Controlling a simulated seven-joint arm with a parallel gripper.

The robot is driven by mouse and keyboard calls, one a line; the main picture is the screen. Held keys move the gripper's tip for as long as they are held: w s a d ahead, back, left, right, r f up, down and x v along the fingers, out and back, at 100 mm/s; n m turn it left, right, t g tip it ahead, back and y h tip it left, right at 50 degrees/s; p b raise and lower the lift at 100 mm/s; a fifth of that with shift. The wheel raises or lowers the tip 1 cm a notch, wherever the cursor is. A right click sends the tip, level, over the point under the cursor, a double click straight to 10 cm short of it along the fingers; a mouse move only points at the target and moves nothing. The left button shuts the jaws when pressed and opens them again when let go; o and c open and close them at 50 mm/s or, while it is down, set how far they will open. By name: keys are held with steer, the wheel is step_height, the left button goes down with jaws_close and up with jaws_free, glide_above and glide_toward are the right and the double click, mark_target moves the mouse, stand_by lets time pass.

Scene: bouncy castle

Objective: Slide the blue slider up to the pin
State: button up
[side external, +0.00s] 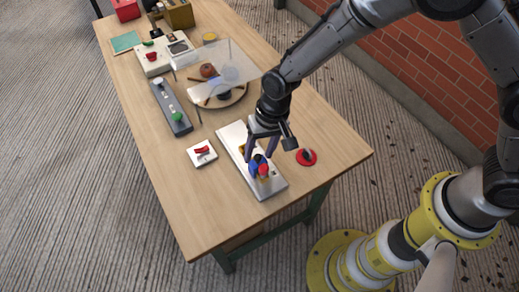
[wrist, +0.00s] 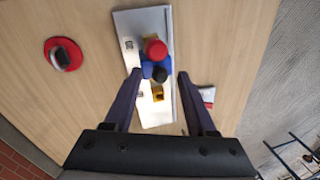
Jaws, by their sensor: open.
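A pale metal plate (side external: 272,188) lies on the table and shows in the wrist view (wrist: 128,20). On it is the blue slider (side external: 254,167), also in the wrist view (wrist: 149,68), with a dark knob (wrist: 160,74) at it. A red round-topped part (side external: 264,170), perhaps the pin, sits close by and shows in the wrist view (wrist: 155,48). I cannot tell whether they touch. Yellow patches (wrist: 157,92) show on the plate. My gripper (side external: 260,156) is open above the plate. In the wrist view its fingers (wrist: 159,77) stand either side of the dark knob, with gaps.
A red disc with a black handle (side external: 306,157) lies right of the plate. A white switch box (side external: 202,154) stands left. A grey slider bar (side external: 171,107), a round tray under a clear panel (side external: 233,100) and several boxes stand further back. The near table corner is clear.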

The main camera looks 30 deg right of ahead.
step_height(320, 180, up, 14)
steer(key=d, duration=0.2)
steer(key=shift+s+d+f, duration=0.2)
steer(key=shift+s+d, duration=0.05)
steer(key=shift+d, duration=0.05)
steer(key=shift+w+d, duration=0.1)
steer(key=s+d+r+m+t, duration=0.2)
steer(key=s+d+r+t, duration=0.15)
steer(key=d+r, duration=1.15)
steer(key=s+d+r+t+h, duration=0.1)
steer(key=s+d+r+t, duration=0.15)
steer(key=s+d, duration=0.5)
steer(key=s+d+f+n+h, duration=0.1)
steer(key=s+f+n, duration=0.3)
steer(key=s, duration=0.4)
steer(key=shift+s+d+f+g, duration=0.4)
steer(key=shift+d+f, duration=0.1)
steer(key=shift+d, duration=0.35)
